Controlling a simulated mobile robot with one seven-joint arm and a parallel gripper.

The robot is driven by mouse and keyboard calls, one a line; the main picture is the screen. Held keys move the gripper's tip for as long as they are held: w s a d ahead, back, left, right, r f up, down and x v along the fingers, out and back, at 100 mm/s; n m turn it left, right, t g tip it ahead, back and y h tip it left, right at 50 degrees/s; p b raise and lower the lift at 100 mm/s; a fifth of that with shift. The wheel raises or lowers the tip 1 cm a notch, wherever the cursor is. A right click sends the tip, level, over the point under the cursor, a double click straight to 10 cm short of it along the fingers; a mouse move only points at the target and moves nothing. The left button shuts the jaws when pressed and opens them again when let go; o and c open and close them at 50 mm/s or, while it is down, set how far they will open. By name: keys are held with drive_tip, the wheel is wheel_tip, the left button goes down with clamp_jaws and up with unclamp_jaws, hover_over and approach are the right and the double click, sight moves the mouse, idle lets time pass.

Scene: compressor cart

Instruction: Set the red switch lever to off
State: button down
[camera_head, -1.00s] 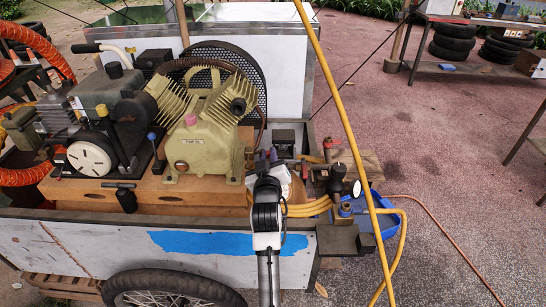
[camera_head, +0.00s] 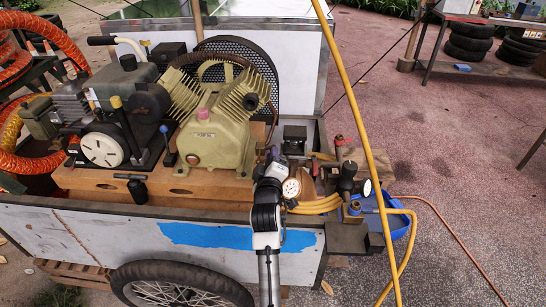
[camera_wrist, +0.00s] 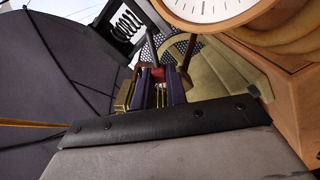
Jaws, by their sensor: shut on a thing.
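The red switch lever (camera_wrist: 158,73) shows as a small red patch between the fingertips in the wrist view. My gripper (camera_wrist: 158,88) has two dark purple fingers close together around it, with brassy parts between them. The gripper is shut on the lever. In the head view my gripper (camera_head: 271,155) is beside the right end of the pale green compressor pump (camera_head: 215,135), and my wrist largely hides it. I cannot make out the lever or its setting in the head view.
A round white-faced gauge (camera_head: 292,188) is close to the right of my wrist; it also shows in the wrist view (camera_wrist: 205,8). Yellow hose coils (camera_head: 318,206) lie beside it. A yellow hose (camera_head: 353,100) hangs across the right side. The cart's front wall (camera_head: 200,262) is below my arm.

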idle(0.4)
drive_tip(key=c, duration=1.4)
unclamp_jaws()
drive_tip(key=shift+s, duration=0.1)
drive_tip(key=s+b, duration=0.3)
drive_tip(key=s, duration=1)
drive_tip(key=shift+s, duration=0.35)
